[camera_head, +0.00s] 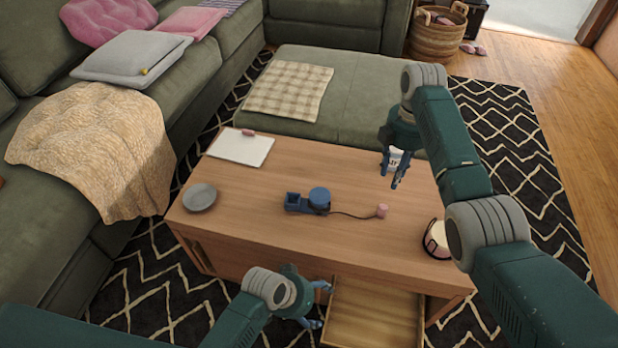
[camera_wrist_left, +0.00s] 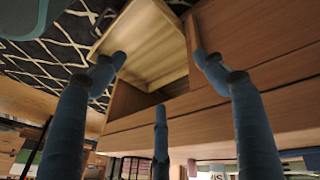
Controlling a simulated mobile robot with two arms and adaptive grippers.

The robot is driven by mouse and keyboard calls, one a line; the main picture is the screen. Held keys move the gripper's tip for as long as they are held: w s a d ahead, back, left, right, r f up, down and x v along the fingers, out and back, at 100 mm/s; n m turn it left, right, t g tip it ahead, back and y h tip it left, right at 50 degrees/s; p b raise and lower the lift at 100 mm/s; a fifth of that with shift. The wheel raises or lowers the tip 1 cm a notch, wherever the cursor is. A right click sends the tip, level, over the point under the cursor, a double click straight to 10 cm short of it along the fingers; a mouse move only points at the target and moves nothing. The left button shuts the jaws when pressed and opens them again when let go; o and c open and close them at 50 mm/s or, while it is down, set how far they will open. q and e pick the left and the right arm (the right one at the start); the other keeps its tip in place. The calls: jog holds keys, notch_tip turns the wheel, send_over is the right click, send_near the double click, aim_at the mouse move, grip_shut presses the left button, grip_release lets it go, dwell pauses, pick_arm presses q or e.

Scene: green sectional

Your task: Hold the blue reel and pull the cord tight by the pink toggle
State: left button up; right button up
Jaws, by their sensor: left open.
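The blue reel (camera_head: 319,198) sits on the wooden coffee table (camera_head: 260,235), joined to a dark blue block-like base (camera_head: 298,203). A thin dark cord (camera_head: 352,215) runs right from it, slightly curved, to the pink toggle (camera_head: 382,211) on the tabletop. My left gripper (camera_head: 320,304) is open and empty, low at the table's front beside the drawer; its spread fingers also show in the left wrist view (camera_wrist_left: 160,90). My right gripper (camera_head: 394,172) has its fingers apart above the table's back right, up and right of the toggle, touching neither reel nor toggle.
An open, empty-looking drawer (camera_head: 372,314) juts from the table front. A grey plate (camera_head: 200,197), a white pad (camera_head: 240,148) and a pinkish round container (camera_head: 437,240) are on the table. A white item (camera_head: 396,158) shows behind the right fingers. The tabletop around the reel is clear.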

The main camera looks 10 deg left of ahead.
aim_at(318, 195)
pick_arm(q)
jog(key=w+d+r+m+g+h, duration=0.1)
jog(key=w+d+r+m+h, duration=0.1)
jog(key=w+d+r, duration=0.35)
jog(key=w+d+r+m+h, duration=0.1)
jog(key=w+d+r, duration=0.1)
jog(key=d+r, duration=0.65)
jog(key=w+a+m, duration=0.1)
jog(key=w+a, duration=0.1)
jog(key=w, duration=0.1)
jog(key=w+a+m+y, duration=0.1)
jog(key=w+a+m, duration=0.1)
jog(key=w, duration=0.1)
jog(key=w+a+m, duration=0.2)
jog(key=a, duration=0.1)
jog(key=shift+w+f+g+y, duration=0.3)
jog(key=shift+w+f, duration=0.1)
jog(key=w+a+r+m+y, duration=0.1)
jog(key=w+a+r+m, duration=0.15)
jog(key=w+a, duration=0.3)
jog(key=w+a+r+m, duration=0.1)
jog(key=w+a+r, duration=0.3)
jog(key=a, duration=0.3)
jog(key=shift+n, duration=0.25)
jog(key=x, duration=1.1)
jog(key=shift+w+a, duration=0.3)
jog(key=shift+a, duration=0.1)
jog(key=c, duration=1.2)
